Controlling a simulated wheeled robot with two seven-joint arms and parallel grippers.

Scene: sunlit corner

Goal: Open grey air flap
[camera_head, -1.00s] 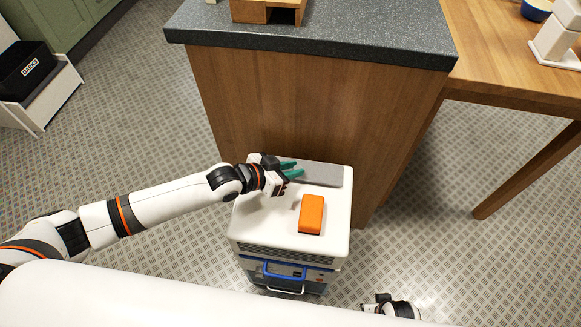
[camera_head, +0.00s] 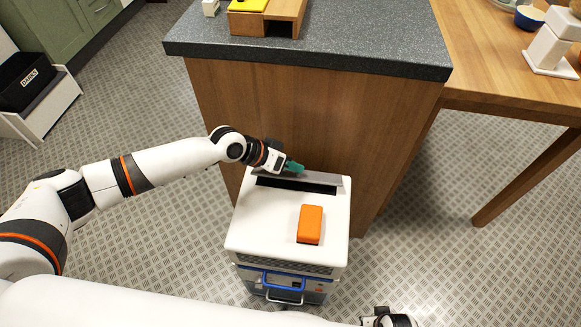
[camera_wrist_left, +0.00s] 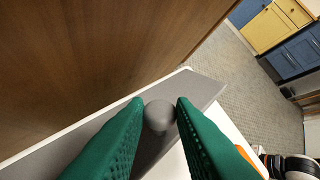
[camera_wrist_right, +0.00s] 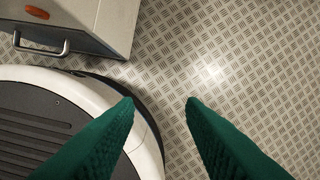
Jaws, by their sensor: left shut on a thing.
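The white appliance (camera_head: 270,225) stands on the floor against the wooden counter. Its grey air flap (camera_head: 325,181) is at the back of the top and stands tilted up, with a dark slot showing in front of it. My left gripper (camera_head: 297,167) is at the flap's upper side. In the left wrist view, its green fingers are shut on a round grey knob (camera_wrist_left: 159,115) on the flap (camera_wrist_left: 203,88). My right gripper (camera_wrist_right: 160,100) is open and empty over the floor; in the head view only part of it shows at the bottom edge.
An orange block (camera_head: 310,224) lies on the appliance's top. The counter (camera_head: 330,48) rises close behind the flap, with a wooden piece (camera_head: 247,21) on it. A wooden table (camera_head: 510,80) stands at the right.

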